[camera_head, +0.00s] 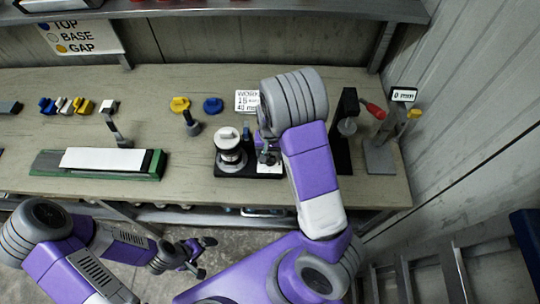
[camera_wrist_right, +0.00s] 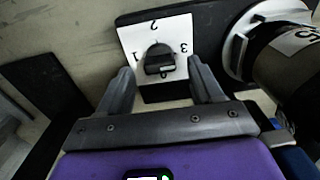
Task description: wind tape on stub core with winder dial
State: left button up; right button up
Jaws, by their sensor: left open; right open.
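The winder dial (camera_wrist_right: 160,58) is a black knob on a white plate numbered 1, 2 and 3, with one more mark partly covered by the knob. My right gripper (camera_wrist_right: 160,88) is open, its two fingers reaching toward the plate's near corners with the knob between and just beyond them. In the head view my right gripper (camera_head: 268,156) hangs over the right end of the black winder base (camera_head: 232,172). A dark cylinder with a white top (camera_head: 229,145) stands on that base; its labelled side shows in the wrist view (camera_wrist_right: 290,50). My left gripper (camera_head: 197,254) is open and empty, below the bench front.
A green tray with a white sheet (camera_head: 105,158) lies left on the bench (camera_head: 190,190). Yellow and blue knobs (camera_head: 212,105) and a small sign (camera_head: 247,100) stand behind.

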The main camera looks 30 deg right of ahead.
aim_at(270, 157)
notch_tip(270, 157, up, 5)
jog(key=shift+f+p, duration=0.1)
jog(key=shift+p, duration=0.2)
dwell(0.4)
notch_tip(270, 157, down, 7)
jog(key=shift+s+f+b, duration=0.1)
jog(key=shift+b, duration=0.55)
jog(key=shift+f+n, duration=0.3)
jog(key=shift+f, duration=0.05)
jog(key=n+b, duration=0.1)
jog(key=n, duration=0.2)
jog(key=shift+r+n, duration=0.15)
jog(key=shift+n, duration=0.25)
